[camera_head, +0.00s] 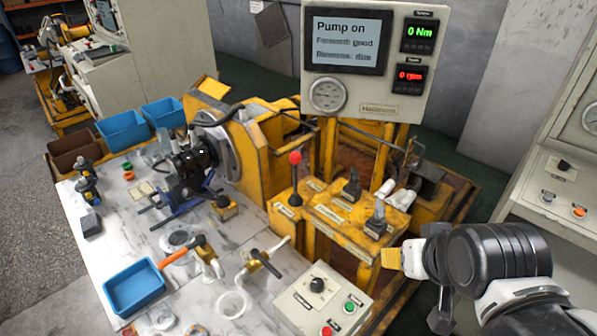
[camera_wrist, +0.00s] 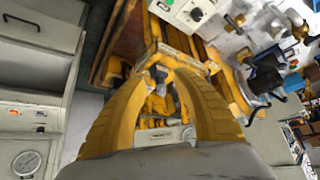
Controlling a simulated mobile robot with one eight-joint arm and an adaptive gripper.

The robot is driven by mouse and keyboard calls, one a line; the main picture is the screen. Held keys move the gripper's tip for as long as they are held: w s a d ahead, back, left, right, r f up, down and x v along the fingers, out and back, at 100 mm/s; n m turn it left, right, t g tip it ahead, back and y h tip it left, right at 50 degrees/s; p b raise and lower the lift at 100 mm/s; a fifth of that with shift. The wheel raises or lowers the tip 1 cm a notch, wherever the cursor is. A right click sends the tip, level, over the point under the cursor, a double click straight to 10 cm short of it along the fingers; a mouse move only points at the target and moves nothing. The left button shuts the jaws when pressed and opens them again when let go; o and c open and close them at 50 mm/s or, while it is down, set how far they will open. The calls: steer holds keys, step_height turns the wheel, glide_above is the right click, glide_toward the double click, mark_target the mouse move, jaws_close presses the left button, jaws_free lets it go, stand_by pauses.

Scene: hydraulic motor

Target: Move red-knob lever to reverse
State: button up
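The red-knob lever (camera_head: 295,177) stands roughly upright on the left part of a yellow control stand (camera_head: 325,217) in the head view. Its red ball tops a dark rod. My gripper (camera_head: 395,259) is at the right, in front of and to the right of the stand, apart from the lever. In the wrist view my gripper's two yellow fingers (camera_wrist: 162,75) are spread with a gap between them and hold nothing. Part of the yellow stand (camera_wrist: 170,55) shows beyond them. I cannot make out the red knob there.
A screen (camera_head: 347,43) reads "Pump on", forward good, reverse due; the readouts show 0 Nm and 0 rpm. A button box (camera_head: 320,302) and blue bin (camera_head: 134,287) sit in front. A grey console (camera_head: 555,190) stands right.

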mark_target(296, 165)
steer(key=w+a+r+n+g+p, duration=0.1)
steer(key=w+a, duration=0.3)
steer(key=w, duration=0.4)
steer(key=w+a, duration=0.3)
steer(key=w, duration=0.5)
steer(key=w+a+f+n+g+y, duration=0.1)
steer(key=w+a+f+g, duration=0.1)
steer(key=w+a+f, duration=0.9)
steer(key=w, duration=0.4)
steer(key=w+a+b, duration=0.1)
steer(key=w, duration=0.3)
steer(key=w+b, duration=0.1)
steer(key=w, duration=0.3)
steer(key=shift+a+r, duration=0.35)
steer(key=shift+w+a+f+b, duration=0.15)
steer(key=shift+w+f+b, duration=0.15)
steer(key=shift+w+f, duration=0.45)
steer(key=shift+f, duration=0.5)
